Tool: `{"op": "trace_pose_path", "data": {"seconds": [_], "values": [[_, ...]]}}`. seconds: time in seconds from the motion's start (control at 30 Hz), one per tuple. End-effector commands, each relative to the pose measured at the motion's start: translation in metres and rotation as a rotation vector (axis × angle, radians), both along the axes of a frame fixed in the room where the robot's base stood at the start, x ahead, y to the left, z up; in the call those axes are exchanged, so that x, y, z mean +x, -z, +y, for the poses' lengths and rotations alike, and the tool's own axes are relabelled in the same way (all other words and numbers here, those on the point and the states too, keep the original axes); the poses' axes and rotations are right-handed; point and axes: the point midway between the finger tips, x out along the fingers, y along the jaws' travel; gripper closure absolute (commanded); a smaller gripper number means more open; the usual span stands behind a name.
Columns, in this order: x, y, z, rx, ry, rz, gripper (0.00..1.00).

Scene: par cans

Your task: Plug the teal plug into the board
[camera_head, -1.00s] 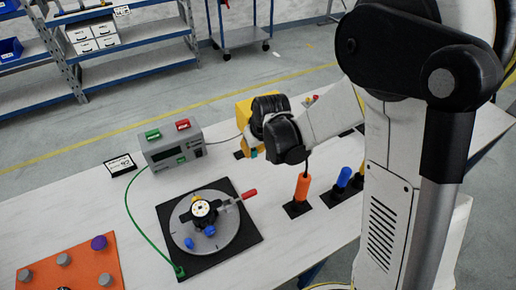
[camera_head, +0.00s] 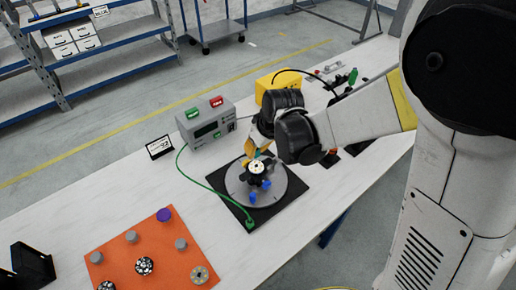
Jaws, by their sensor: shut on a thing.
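My gripper (camera_head: 255,150) is shut on a small teal piece (camera_head: 258,154), which looks like the teal plug. Only a bit of it shows between the orange-yellow fingertips. The gripper hangs over the far side of a grey disc (camera_head: 284,201) on a black square base (camera_head: 262,219). A dark hub with a white top (camera_head: 257,167) and blue parts (camera_head: 252,198) stands on the disc, just below the fingertips in the picture. I cannot tell whether the teal piece touches it. Which surface is the task's board is not clear.
A grey box with green and red buttons (camera_head: 207,123) stands behind, left of the gripper. Its green cable (camera_head: 207,187) runs to the black base. An orange board (camera_head: 160,238) with several round pieces lies front left. A yellow box (camera_head: 273,95) stands behind the gripper. White table is clear between.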

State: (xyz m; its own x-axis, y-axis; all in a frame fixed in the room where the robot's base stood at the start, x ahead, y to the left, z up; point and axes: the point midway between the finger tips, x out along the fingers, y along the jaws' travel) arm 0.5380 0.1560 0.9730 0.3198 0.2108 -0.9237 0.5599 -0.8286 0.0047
Motion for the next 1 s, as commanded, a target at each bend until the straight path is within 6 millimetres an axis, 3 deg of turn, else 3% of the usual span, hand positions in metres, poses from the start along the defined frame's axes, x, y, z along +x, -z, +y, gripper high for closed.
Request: {"op": "trace_pose_path", "data": {"seconds": [0.6,1.0], "values": [[0.000,0.053,0.000,0.000,0.001,0.000,1.00],[0.000,0.055,0.000,0.000,0.001,0.000,1.00]]}}
